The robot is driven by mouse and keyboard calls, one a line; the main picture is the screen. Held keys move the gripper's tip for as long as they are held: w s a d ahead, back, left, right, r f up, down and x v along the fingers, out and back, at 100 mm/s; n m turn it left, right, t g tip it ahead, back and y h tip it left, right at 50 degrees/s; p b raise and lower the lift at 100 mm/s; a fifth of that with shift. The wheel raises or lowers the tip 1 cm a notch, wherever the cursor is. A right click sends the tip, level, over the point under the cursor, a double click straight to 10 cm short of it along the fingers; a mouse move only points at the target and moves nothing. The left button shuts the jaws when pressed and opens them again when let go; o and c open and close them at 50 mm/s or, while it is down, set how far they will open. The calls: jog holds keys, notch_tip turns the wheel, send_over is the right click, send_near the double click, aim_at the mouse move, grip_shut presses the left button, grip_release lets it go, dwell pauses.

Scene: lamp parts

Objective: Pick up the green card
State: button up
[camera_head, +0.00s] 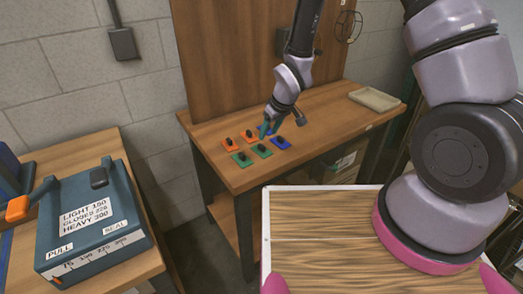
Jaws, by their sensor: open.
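Two green cards lie flat on the wooden workbench (315,137), each with a small dark knob on top. One green card (236,154) is at the front left of the group. The other green card (267,154) is just to its right, in the front row's middle. My gripper (269,130) has teal fingers that are open and point down, with nothing visible between them. It appears above and behind the middle green card. The exact height of the fingertips above the cards is hard to tell.
Two orange cards (228,148) and a blue card (286,145) lie beside the green ones. Another blue card is partly hidden behind my fingers. A beige tray (374,99) sits at the bench's right. A blue sealing device (92,222) stands on the left table.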

aim_at(262, 145)
jog(key=x, duration=0.7)
jog(key=shift+a+f, duration=0.15)
jog(key=shift+a, duration=0.1)
grip_shut()
